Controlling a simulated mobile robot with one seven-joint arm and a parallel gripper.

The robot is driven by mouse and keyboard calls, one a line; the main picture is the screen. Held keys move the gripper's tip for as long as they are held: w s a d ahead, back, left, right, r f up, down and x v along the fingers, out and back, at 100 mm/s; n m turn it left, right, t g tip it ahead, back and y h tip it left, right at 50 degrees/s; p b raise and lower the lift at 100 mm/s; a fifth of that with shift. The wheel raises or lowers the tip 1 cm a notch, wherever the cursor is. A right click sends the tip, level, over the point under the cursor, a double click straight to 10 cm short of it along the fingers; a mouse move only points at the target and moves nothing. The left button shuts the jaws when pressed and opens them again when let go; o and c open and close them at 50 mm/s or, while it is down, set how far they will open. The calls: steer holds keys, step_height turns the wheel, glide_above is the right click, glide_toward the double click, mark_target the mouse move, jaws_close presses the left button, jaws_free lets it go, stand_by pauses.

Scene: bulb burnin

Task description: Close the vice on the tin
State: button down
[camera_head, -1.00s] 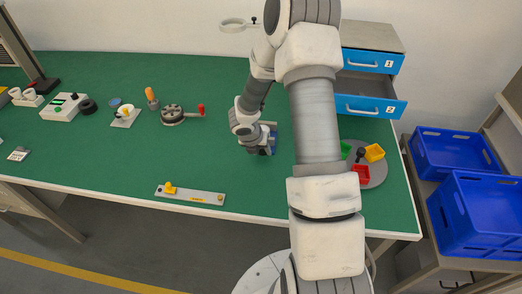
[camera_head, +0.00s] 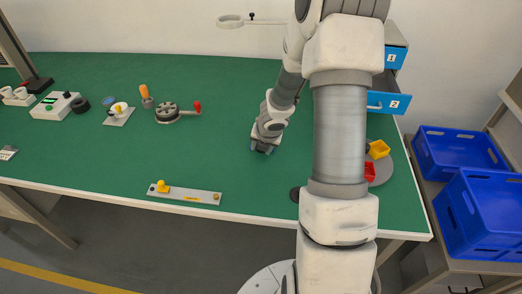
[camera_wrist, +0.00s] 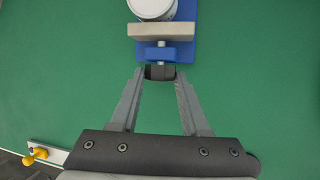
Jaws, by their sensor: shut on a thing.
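The blue vice (camera_wrist: 184,50) shows at the top of the wrist view, with a pale grey jaw plate (camera_wrist: 148,32) across it. A white tin (camera_wrist: 152,8) sits just beyond this plate, cut off by the frame edge. They look very close; I cannot tell if they touch. The far jaw is out of view. My gripper (camera_wrist: 160,73) is shut on the vice's dark handle (camera_wrist: 160,71), in front of a blue block and a short screw. In the head view my gripper (camera_head: 265,146) hides most of the vice, and the tin is not visible.
A metal plate with a yellow knob (camera_head: 185,194) lies near the table's front edge. A crank device (camera_head: 168,112) stands to the left. A turntable with coloured bins (camera_head: 380,170) and an open blue drawer (camera_head: 388,103) are at the right. The green table around the vice is clear.

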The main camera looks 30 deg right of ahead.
steer(key=shift+s+d+f+m+t+y+b, duration=0.1)
steer(key=shift+m+t+y+b, duration=0.1)
steer(key=shift+t+y+b, duration=0.55)
steer(key=shift+s+d+m+t+y+b, duration=0.15)
steer(key=shift+y+b, duration=0.4)
steer(key=shift+b, duration=0.6)
steer(key=shift+w, duration=0.1)
steer(key=shift+c, duration=1.9)
jaws_free()
